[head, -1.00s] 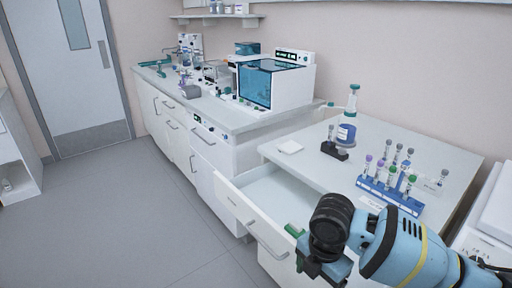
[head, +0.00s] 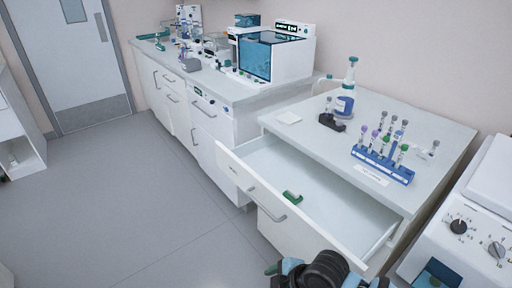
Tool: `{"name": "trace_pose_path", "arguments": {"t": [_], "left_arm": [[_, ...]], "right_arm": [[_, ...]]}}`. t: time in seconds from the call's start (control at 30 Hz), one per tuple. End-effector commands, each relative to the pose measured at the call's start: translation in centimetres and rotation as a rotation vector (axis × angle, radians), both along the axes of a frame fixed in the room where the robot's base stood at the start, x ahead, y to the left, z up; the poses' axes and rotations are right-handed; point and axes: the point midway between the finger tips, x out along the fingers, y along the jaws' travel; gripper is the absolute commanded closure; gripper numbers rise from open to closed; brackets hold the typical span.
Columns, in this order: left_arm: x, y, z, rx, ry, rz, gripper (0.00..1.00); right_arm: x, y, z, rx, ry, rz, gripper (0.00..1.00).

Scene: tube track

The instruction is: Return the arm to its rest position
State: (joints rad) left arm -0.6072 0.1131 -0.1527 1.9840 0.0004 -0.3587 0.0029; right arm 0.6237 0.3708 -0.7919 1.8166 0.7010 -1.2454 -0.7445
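My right arm (head: 325,270) shows only as a dark, ribbed joint with light blue parts at the bottom edge, in front of the open drawer (head: 330,183). My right gripper is mostly below the frame. A small teal-green bit at the left of the arm may belong to it, and its opening cannot be judged. My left arm and gripper are out of view.
A blue rack (head: 383,165) with several capped tubes stands on the white counter (head: 400,118). Behind it are a small dark stand (head: 332,122) and a blue-labelled bottle (head: 346,103). A white device with knobs (head: 470,235) stands at right. The floor at left is clear.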

Motion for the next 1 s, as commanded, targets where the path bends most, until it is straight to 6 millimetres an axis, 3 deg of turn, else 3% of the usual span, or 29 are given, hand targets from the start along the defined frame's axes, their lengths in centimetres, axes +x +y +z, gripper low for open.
{"name": "trace_pose_path", "arguments": {"t": [0.17, 0.37, 0.57, 0.7, 1.0], "left_arm": [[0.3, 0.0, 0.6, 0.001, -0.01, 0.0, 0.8], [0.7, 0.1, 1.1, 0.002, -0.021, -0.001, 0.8], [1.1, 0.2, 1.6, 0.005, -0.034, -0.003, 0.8], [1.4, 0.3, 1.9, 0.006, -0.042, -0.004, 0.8], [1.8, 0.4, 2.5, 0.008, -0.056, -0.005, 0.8]], "right_arm": [[-2.4, 0.2, -2.2, 0.147, 0.036, -0.247, 0.2], [-5.2, -1.6, -4.6, 0.269, 0.064, -0.53, 0.2], [-9.1, -5.1, -7.0, 0.347, 0.077, -0.807, 0.2], [-12.7, -8.4, -8.5, 0.374, 0.072, -0.988, 0.2], [-20.4, -14.9, -9.9, 0.376, 0.029, -1.253, 0.2]]}}
